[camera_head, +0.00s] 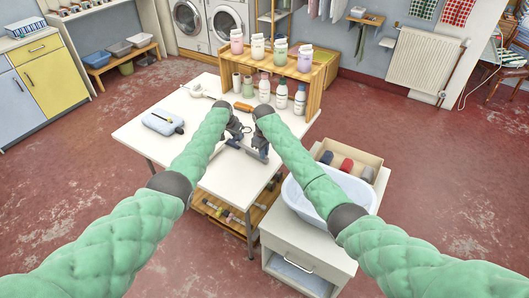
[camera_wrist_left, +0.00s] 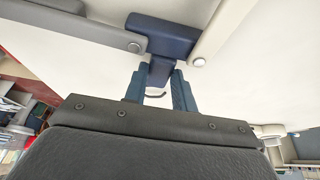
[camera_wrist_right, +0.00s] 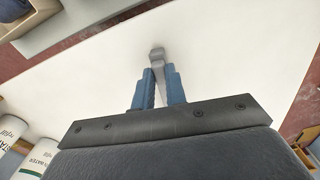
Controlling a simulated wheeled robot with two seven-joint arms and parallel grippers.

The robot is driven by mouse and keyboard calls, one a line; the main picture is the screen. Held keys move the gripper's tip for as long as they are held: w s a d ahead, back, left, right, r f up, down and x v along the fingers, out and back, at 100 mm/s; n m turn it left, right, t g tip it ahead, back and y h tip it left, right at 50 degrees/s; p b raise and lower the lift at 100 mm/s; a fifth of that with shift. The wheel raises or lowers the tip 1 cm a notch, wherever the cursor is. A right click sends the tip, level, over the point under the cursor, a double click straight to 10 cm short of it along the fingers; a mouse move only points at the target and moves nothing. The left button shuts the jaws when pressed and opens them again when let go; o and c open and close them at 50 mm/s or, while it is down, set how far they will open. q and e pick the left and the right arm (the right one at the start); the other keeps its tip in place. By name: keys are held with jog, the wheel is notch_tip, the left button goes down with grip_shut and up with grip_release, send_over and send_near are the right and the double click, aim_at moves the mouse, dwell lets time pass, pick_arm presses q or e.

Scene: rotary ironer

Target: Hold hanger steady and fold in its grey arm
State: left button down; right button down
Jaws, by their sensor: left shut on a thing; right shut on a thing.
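The hanger has a navy centre block (camera_wrist_left: 165,35), a grey arm (camera_wrist_left: 80,27) to its left and a cream arm (camera_wrist_left: 222,32) to its right in the left wrist view. Both arms are spread out from the block. My left gripper (camera_wrist_left: 160,78) is shut on the navy stem below the block. My right gripper (camera_wrist_right: 161,78) is shut on a narrow grey piece (camera_wrist_right: 157,54), which looks like the grey arm's end. In the head view my left gripper (camera_head: 241,130) and right gripper (camera_head: 263,153) are close together over the table, hiding much of the hanger.
Bottles (camera_head: 281,95) and a wooden shelf (camera_head: 313,75) stand at the back. A pale basin (camera_head: 325,190) sits on a cabinet at right.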

jog(key=s+a+m, duration=0.1)
jog(key=a+m, duration=0.1)
jog(key=s+a+m, duration=0.1)
jog(key=a+m, duration=0.1)
jog(key=s+a+m, duration=0.1)
jog(key=s+a, duration=0.1)
jog(key=shift+s+a+m, duration=0.1)
jog(key=shift+a+m, duration=0.25)
jog(key=shift+m, duration=0.05)
jog(key=shift+s+a+m, duration=0.2)
jog(key=shift+a+m, duration=0.6)
jog(key=shift+a, duration=0.2)
jog(key=c, duration=1.4)
grip_release()
